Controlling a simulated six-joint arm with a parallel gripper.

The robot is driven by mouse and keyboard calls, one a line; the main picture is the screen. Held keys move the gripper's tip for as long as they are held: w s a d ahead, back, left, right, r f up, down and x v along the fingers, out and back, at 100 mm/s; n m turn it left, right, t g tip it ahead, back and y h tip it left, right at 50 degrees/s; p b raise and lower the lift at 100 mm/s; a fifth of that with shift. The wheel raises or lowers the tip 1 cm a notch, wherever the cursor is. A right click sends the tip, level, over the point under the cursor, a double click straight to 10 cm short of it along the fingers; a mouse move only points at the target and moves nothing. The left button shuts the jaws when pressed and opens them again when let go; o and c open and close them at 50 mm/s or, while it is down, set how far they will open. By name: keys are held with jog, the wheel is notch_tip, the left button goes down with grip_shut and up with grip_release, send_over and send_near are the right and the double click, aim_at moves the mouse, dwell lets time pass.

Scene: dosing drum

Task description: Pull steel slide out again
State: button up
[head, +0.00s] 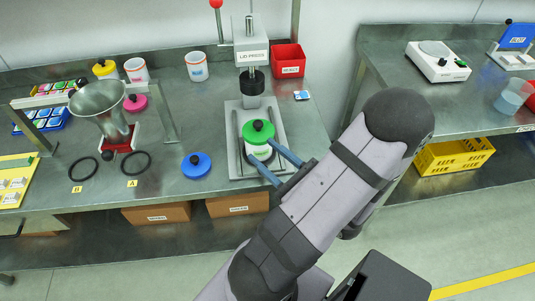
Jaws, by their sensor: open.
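The lid press (251,60) stands at the back of the left bench. Its steel base (236,116) reaches forward, and a flat steel slide (243,173) appears to lie at its front. A white drum (259,148) with a green lid (258,132) and black knob stands upright there, in front of the press head. My gripper (262,153) is open, with one blue finger on each side of the drum's lower part. I cannot tell whether the fingers touch it. The drum and my gripper hide part of the slide.
A blue lid (196,165) lies left of the press. A steel hopper (100,101) stands further left, near two black rings (135,162).

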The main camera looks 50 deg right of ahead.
jog(key=shift+r+p, duration=0.3)
jog(key=shift+r, duration=0.35)
jog(key=w+a+f+n+g+y, duration=0.1)
jog(key=w+a+n+g+y, duration=0.2)
jog(key=a+n+y, duration=0.45)
jog(key=w+a+f+n+g+y, duration=0.1)
jog(key=w+a+n+g+y, duration=0.3)
jog(key=a, duration=0.7)
jog(key=s+a+f+n+g+h+p, duration=0.1)
jog(key=s+a+f+n+g, duration=0.1)
jog(key=s+a+n+g, duration=0.45)
jog(key=s+a+f+n+g+h, duration=0.1)
jog(key=s+f+n+g+h, duration=0.15)
jog(key=n+g, duration=0.5)
jog(key=w+r+n+t+h, duration=0.2)
jog(key=w+n+t+h, duration=0.1)
jog(key=n, duration=0.7)
jog(key=w+h, duration=0.1)
jog(key=w, duration=0.1)
jog(key=shift+w+h, duration=0.3)
jog(key=shift+w, duration=0.05)
